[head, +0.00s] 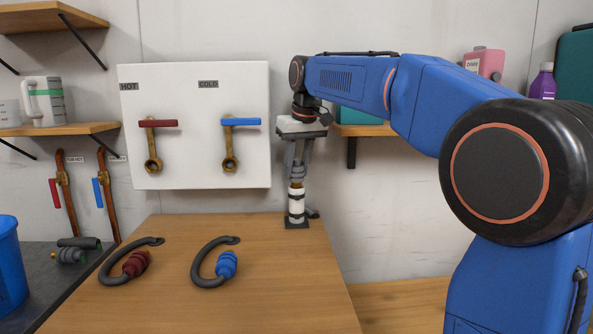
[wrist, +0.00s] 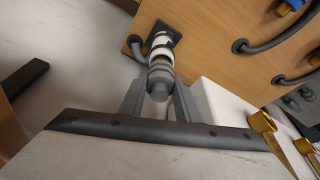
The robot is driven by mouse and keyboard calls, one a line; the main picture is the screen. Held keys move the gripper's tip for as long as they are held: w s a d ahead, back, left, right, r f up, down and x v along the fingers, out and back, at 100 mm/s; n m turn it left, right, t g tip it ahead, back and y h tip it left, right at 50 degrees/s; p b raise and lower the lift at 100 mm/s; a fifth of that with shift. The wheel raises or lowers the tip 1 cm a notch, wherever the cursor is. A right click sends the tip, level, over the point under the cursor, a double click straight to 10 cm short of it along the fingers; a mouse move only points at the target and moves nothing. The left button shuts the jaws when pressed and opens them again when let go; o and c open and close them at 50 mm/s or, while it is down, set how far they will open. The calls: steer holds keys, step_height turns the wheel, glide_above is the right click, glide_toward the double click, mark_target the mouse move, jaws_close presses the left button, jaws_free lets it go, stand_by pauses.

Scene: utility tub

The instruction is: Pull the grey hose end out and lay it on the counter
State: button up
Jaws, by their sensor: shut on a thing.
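My gripper (head: 297,160) points down and is shut on the grey hose end (wrist: 159,87), a short grey cylinder between the two fingers in the wrist view. Directly below it a white upright fitting (head: 296,204) with dark bands and a brass-coloured ring stands on a dark square base. It also shows in the wrist view (wrist: 161,43). I cannot tell whether the hose end is still seated in the fitting. A short dark hose piece (wrist: 137,46) shows beside the base. The wooden counter (head: 250,290) lies under the fitting.
Two curved dark hoses lie on the counter, one with a red connector (head: 135,264), one with a blue connector (head: 227,264). A white panel (head: 195,90) with hot and cold valves stands behind. A blue bucket (head: 9,265) is at far left. The counter's front middle is clear.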

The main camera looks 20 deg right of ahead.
steer(key=shift+r, duration=2.45)
